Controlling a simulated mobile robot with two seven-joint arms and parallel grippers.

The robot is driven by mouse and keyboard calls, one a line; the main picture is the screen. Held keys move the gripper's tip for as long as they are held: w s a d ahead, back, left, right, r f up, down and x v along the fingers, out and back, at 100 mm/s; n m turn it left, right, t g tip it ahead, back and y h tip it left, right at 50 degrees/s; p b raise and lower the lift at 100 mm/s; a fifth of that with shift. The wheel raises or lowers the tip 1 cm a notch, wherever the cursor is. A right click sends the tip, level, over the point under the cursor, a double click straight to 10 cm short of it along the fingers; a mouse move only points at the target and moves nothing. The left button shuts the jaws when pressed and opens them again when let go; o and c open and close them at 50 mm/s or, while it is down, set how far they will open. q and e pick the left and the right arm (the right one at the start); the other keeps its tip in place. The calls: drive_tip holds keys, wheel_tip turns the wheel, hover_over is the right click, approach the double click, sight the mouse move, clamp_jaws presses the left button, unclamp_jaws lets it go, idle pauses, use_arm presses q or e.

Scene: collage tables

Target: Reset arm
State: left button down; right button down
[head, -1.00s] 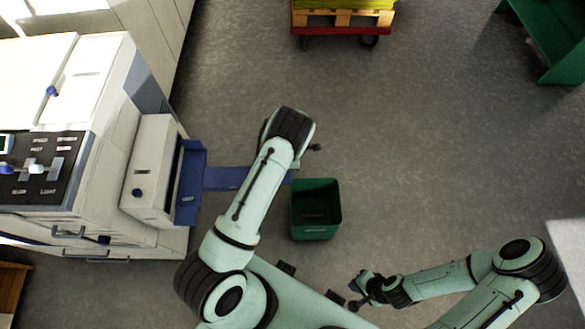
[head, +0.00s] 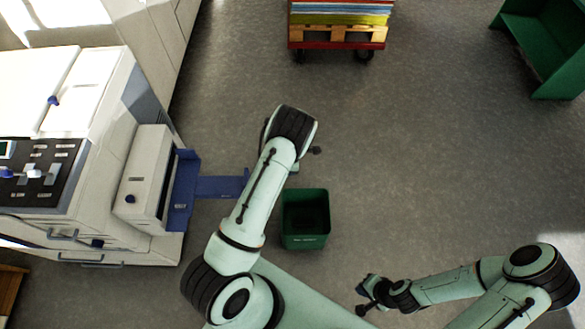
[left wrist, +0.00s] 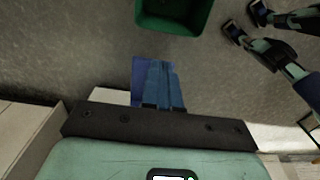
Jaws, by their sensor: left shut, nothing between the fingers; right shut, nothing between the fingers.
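My left arm (head: 262,195) reaches up the middle of the head view, bent at its wrist; its gripper is mostly hidden behind the wrist there. In the left wrist view my left gripper (left wrist: 160,66) shows blue fingers together, with nothing between them, above the floor. My right arm (head: 450,284) is folded at the lower right of the head view. My right gripper (head: 362,300) is at its left end, small and dark, shut and empty, clear of any object.
A white printer (head: 90,100) stands at the left, its blue tray (head: 218,186) reaching toward my left arm. A green bin (head: 305,218) stands on the floor right of that arm. A loaded cart (head: 338,38) and a green shelf (head: 545,50) stand farther off. Floor between is open.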

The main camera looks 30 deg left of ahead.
use_arm(q)
drive_tip(key=s+d+f+m+g+h, duration=0.1)
drive_tip(key=s+d+f+m, duration=0.15)
drive_tip(key=s+m, duration=0.35)
drive_tip(key=s+d+f+m, duration=0.2)
drive_tip(key=s+d+m, duration=0.1)
drive_tip(key=s, duration=0.5)
drive_tip(key=s+d+r+m+t+h, duration=0.1)
drive_tip(key=s+d+r+m+h, duration=0.2)
drive_tip(key=s+d+m, duration=0.7)
drive_tip(key=shift+d+r+m, duration=0.35)
drive_tip(key=shift+r+m, duration=0.25)
drive_tip(key=shift+m, duration=0.2)
drive_tip(key=shift+s+a, duration=0.15)
drive_tip(key=shift+s, duration=0.05)
